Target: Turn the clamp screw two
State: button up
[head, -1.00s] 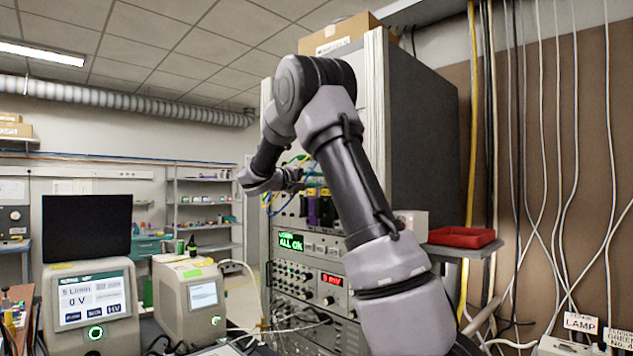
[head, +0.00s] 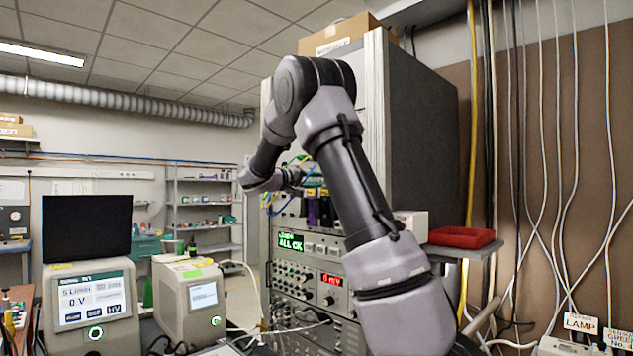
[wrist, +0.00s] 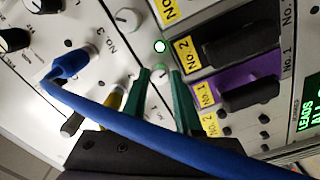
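My gripper (wrist: 160,72) reaches towards a pale panel (wrist: 110,70) in the wrist view. Its two green fingers stand apart, with a small green and white round part (wrist: 161,68) showing between their tips. I cannot tell whether they touch it. To the right, a black part (wrist: 240,45) sits beside a yellow "No. 2" label (wrist: 188,53), and another black part (wrist: 248,95) sits on the purple "No. 1" unit (wrist: 222,84). I cannot tell which part is clamp screw two. In the head view my gripper (head: 294,178) is small at the rack front.
A thick blue cable (wrist: 150,125) crosses in front of my fingers, from a plug on the panel. A grey knob (wrist: 127,19) and a lit white spot (wrist: 160,46) are near the fingertips.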

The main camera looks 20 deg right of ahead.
jog(key=o, duration=0.3)
jog(key=shift+a, duration=0.15)
jog(key=v, duration=1)
jog(key=shift+a, duration=0.3)
jog(key=shift+s, duration=0.1)
